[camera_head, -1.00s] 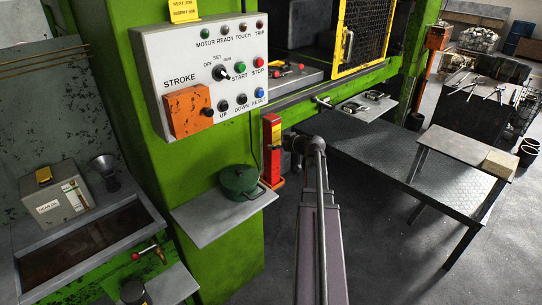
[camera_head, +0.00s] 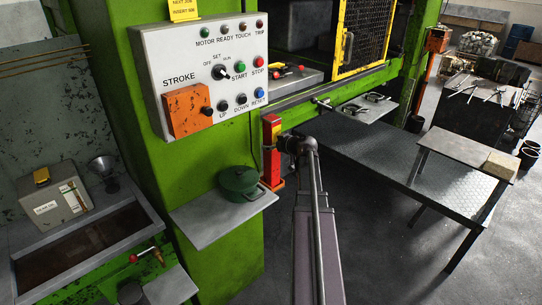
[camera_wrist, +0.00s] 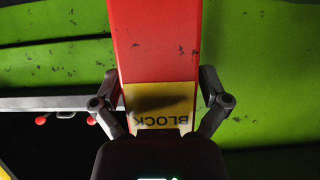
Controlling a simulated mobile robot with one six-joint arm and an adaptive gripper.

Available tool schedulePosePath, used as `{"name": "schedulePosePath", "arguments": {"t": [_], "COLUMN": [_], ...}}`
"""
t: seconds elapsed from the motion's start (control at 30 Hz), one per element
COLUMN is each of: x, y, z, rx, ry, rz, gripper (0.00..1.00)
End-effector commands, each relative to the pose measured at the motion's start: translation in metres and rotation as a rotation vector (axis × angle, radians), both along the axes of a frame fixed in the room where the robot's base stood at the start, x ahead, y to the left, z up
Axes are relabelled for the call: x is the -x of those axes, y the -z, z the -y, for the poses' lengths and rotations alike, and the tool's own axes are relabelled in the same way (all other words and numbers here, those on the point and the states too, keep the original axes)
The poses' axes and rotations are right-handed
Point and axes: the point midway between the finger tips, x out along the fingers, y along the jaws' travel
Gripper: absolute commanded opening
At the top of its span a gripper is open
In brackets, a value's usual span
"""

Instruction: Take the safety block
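The safety block (camera_head: 271,133) is a red upright bar with a yellow label. It stands against the green press frame, with its lower end on an orange foot. In the wrist view the block (camera_wrist: 155,42) fills the middle, and its label reads "BLOCK" upside down. My gripper (camera_wrist: 160,78) has one finger along each side of the block. The fingers look spread, with a slim gap at the right finger; whether the left one touches is unclear. In the head view my gripper (camera_head: 286,145) is at the block's right side, with its fingers mostly hidden.
A control panel (camera_head: 210,75) juts out above left of the block. A shelf with a green pot (camera_head: 239,182) is at lower left. A dark metal table (camera_head: 385,165) stands to the right. A yellow mesh guard (camera_head: 365,35) is above. The floor at lower right is clear.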

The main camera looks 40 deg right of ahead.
Motion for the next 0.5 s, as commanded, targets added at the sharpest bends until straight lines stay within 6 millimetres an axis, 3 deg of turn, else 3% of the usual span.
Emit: {"name": "schedulePosePath", "arguments": {"t": [0.03, 0.2, 0.23, 0.5], "x": [0.0, 0.0, 0.0, -0.0003], "y": [0.0, 0.0001, 0.0001, -0.0007], "z": [0.0, -0.0001, -0.0001, -0.0001], "rx": [0.0, 0.0, 0.0, -0.001], "ry": [0.0, 0.0, 0.0, 0.0], "rz": [0.0, 0.0, 0.0, 0.001], "gripper": [0.67, 0.17, 0.13, 0.13]}}
